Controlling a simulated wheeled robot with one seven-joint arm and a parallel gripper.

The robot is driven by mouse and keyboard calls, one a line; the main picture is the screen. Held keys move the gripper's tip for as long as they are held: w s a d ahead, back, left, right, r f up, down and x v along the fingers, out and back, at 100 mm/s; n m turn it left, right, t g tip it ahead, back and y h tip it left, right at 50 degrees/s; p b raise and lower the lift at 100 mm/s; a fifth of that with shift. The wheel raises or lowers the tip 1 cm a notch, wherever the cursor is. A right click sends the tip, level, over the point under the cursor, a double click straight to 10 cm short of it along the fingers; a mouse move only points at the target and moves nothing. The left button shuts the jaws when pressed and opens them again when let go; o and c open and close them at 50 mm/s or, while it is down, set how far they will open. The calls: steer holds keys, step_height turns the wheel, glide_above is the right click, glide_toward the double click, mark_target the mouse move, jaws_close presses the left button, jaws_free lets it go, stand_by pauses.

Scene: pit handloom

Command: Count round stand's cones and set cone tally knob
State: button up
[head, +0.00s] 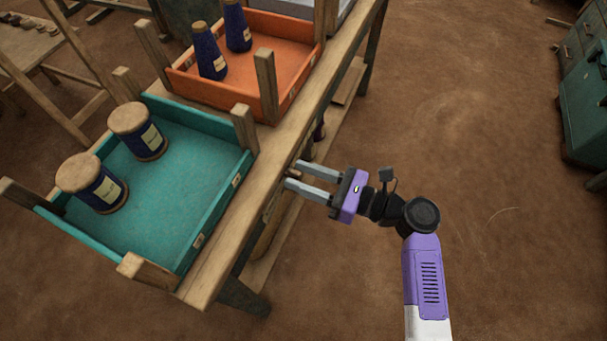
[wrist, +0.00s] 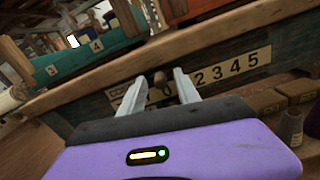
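My gripper (head: 291,176) reaches the side of the wooden table from the right in the head view. In the wrist view its two fingers (wrist: 157,82) are spread, with a small round brown knob (wrist: 160,78) between their tips. I cannot tell whether they touch it. The knob sits at a pale number strip (wrist: 230,69) on the table's side. The digits 2, 3, 4 and 5 show right of the fingers; a partly hidden label starting "CO" is at left. Two dark blue cones (head: 209,52) stand in an orange tray (head: 215,98). I cannot identify the round stand.
A teal tray (head: 178,190) holds two blue spools with wooden ends (head: 92,183). The wooden table edge (head: 232,226) runs beside my gripper. A grey cone (wrist: 290,128) and brown boxes (wrist: 298,90) are at right in the wrist view. Open floor lies right of the table.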

jaws_close()
stand_by(1.3)
